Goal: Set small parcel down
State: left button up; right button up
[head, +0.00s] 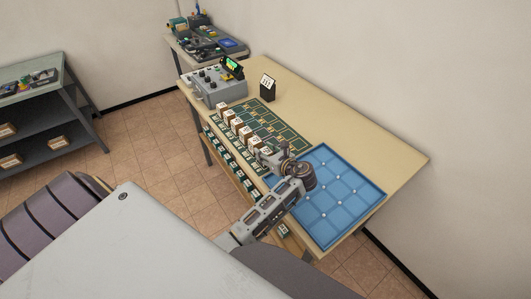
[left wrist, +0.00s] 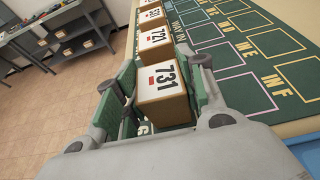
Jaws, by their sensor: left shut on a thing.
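A small tan parcel (left wrist: 163,100) with a white top marked 731 sits between the fingers of my left gripper (left wrist: 165,88) in the left wrist view. The gripper is shut on it. In the head view my left gripper (head: 267,158) is at the near end of a row of similar parcels (head: 237,124), along the left edge of a dark green mat (head: 275,123) with marked cells. The held parcel lines up with the row. I cannot tell whether its underside touches the mat. My right gripper is not in view.
A blue compartment tray (head: 345,198) lies just right of my left gripper. A grey control box (head: 214,90) and a black stand with a card (head: 268,88) are farther back. The table's (head: 350,142) right side is bare. Small labelled slots (head: 232,152) run below its left edge.

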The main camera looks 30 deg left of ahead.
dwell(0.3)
pick_arm(q)
jog(key=o, duration=1.1)
jog(key=shift+f, duration=0.1)
jog(key=shift+c, duration=0.2)
jog(key=shift+v, duration=6.05)
jog(key=shift+d, duration=0.1)
